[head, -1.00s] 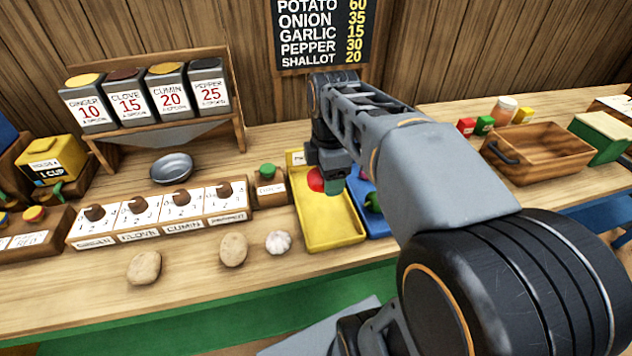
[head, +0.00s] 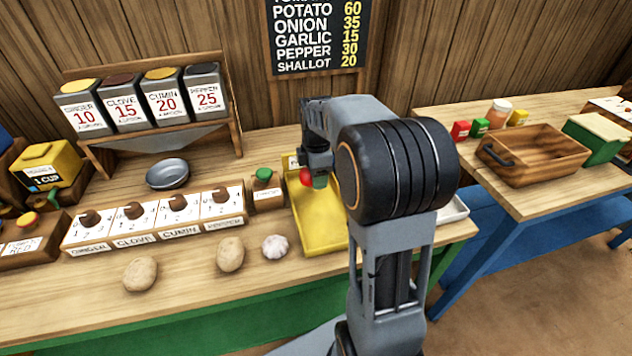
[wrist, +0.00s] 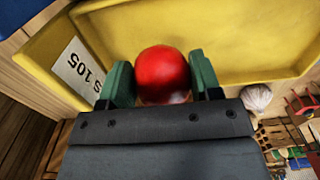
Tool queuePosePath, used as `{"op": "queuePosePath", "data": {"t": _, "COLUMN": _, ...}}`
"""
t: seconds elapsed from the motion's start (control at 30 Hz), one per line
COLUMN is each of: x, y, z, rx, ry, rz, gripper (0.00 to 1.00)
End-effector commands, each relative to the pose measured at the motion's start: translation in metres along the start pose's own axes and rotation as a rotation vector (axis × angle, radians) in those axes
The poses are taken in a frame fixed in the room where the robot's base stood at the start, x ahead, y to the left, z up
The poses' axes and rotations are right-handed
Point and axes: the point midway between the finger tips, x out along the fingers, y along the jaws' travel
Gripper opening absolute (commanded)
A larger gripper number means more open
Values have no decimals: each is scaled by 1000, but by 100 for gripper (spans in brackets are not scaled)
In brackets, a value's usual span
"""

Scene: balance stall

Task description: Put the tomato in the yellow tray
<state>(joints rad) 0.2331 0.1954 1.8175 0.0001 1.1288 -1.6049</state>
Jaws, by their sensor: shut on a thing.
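The red tomato (wrist: 163,72) sits between the green fingers of my gripper (wrist: 164,82) in the wrist view, and the gripper is shut on it. In the head view the tomato (head: 306,177) shows below my wrist, over the yellow tray (head: 318,228). The yellow tray also fills much of the wrist view (wrist: 230,45), with a white label on its end wall. I cannot tell whether the tomato touches the tray floor. My arm hides the right side of the tray in the head view.
Two potatoes (head: 231,254) and a garlic bulb (head: 275,247) lie left of the tray. A row of spice boxes (head: 155,222) and a metal bowl (head: 168,174) stand further left. A wooden crate (head: 537,155) is on the right table.

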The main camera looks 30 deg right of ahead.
Motion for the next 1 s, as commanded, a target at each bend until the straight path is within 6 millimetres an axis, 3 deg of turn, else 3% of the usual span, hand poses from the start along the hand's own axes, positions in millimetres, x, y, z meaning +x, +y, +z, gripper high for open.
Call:
{"op": "queuePosePath", "data": {"t": 0.2, "x": 28, "y": -1, "z": 0, "rx": 0, "ry": -2, "rz": -1, "gripper": 29}}
{"op": "queuePosePath", "data": {"t": 0.6, "x": 32, "y": -1, "z": 0, "rx": 0, "ry": -2, "rz": -1, "gripper": 29}}
{"op": "queuePosePath", "data": {"t": 0.63, "x": 31, "y": -1, "z": 0, "rx": 0, "ry": -2, "rz": -1, "gripper": 61}}
{"op": "queuePosePath", "data": {"t": 0.87, "x": 31, "y": -1, "z": 0, "rx": 0, "ry": -2, "rz": -1, "gripper": 83}}
{"op": "queuePosePath", "data": {"t": 1.0, "x": 31, "y": -1, "z": 0, "rx": 0, "ry": -2, "rz": -1, "gripper": 84}}
